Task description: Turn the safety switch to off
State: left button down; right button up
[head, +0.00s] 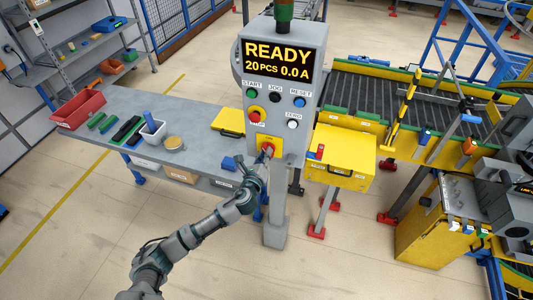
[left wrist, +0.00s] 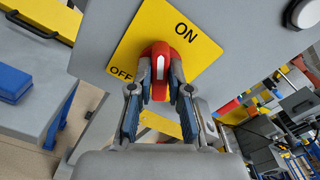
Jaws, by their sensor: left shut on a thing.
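The safety switch is a red rotary knob (left wrist: 160,62) with a white mark, on a yellow plate (left wrist: 127,42) lettered ON and OFF. In the left wrist view ON is at the upper right of the knob and OFF at the lower left. In the head view the knob sits low on the grey control panel (head: 288,128). My left gripper (head: 265,154) reaches up to the knob, and in the left wrist view its fingers (left wrist: 160,88) are shut on both sides of it. The white mark points toward the gripper, between the fingers. My right gripper is not in view.
The panel screen (head: 278,60) reads READY, 20 PCS, 0.0 A. Buttons, including a red stop button (head: 256,113), sit above the switch. A grey workbench (head: 205,135) with bins stands at the left. A yellow box (head: 341,157) and a conveyor (head: 370,95) stand at the right.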

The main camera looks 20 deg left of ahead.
pick_arm(q)
jog(key=shift+a+f+n+p, duration=0.1)
jog(key=shift+f+n+p, duration=0.15)
jog(key=shift+n, duration=2.5)
jog(key=shift+f+n+p, duration=0.1)
jog(key=shift+f+n, duration=0.2)
jog(key=shift+n, duration=2.45)
jog(key=shift+f, duration=0.1)
jog(key=c, duration=1.2)
grip_release()
jog(key=shift+o, duration=0.5)
jog(key=shift+a+r, duration=0.15)
jog(key=shift+r, duration=0.05)
jog(key=shift+s, duration=0.1)
jog(key=s, duration=1.2)
jog(key=shift+a, duration=0.2)
